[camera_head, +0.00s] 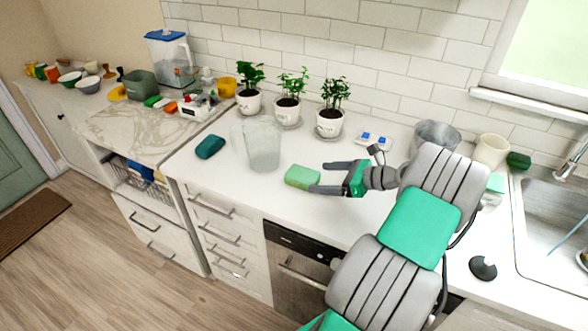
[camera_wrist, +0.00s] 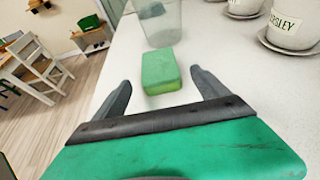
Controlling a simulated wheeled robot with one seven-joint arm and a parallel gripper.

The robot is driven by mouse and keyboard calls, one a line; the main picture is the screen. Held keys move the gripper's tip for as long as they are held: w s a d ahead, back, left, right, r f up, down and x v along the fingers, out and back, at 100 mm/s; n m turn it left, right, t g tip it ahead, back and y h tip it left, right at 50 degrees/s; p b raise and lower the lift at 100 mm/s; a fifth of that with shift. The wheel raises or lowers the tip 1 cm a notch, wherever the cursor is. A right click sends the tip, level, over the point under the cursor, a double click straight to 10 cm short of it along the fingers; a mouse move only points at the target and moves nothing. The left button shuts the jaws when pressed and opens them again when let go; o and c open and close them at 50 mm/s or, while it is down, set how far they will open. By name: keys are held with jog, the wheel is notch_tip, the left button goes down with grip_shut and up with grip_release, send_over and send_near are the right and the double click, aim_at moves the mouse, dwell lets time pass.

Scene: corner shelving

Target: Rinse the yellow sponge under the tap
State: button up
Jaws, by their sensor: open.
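A sponge (camera_head: 302,177) lies on the white counter, light green on top. In the wrist view the sponge (camera_wrist: 160,72) shows a green top and a yellow-green lower edge; I see no plainly yellow sponge. My gripper (camera_head: 318,178) is open, low over the counter at the sponge's right. In the wrist view the sponge lies just ahead of and between the open fingers (camera_wrist: 160,77), not held. The tap (camera_head: 574,158) stands at the far right over the steel sink (camera_head: 540,215).
A clear container (camera_head: 262,147) stands just behind the sponge, with a dark teal sponge-like item (camera_head: 210,147) to its left. Potted plants (camera_head: 329,123) line the wall. A glass bowl (camera_head: 436,136) and a cream cup (camera_head: 491,151) stand between my arm and the sink.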

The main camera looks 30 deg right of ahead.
aim_at(308, 176)
jog(key=x, duration=0.5)
jog(key=p+x, duration=0.1)
jog(key=x, duration=0.1)
jog(key=shift+w+a+r, duration=0.2)
jog(key=shift+w, duration=0.05)
jog(key=shift+c, duration=0.5)
jog(key=c, duration=1.5)
jog(key=shift+o, duration=0.2)
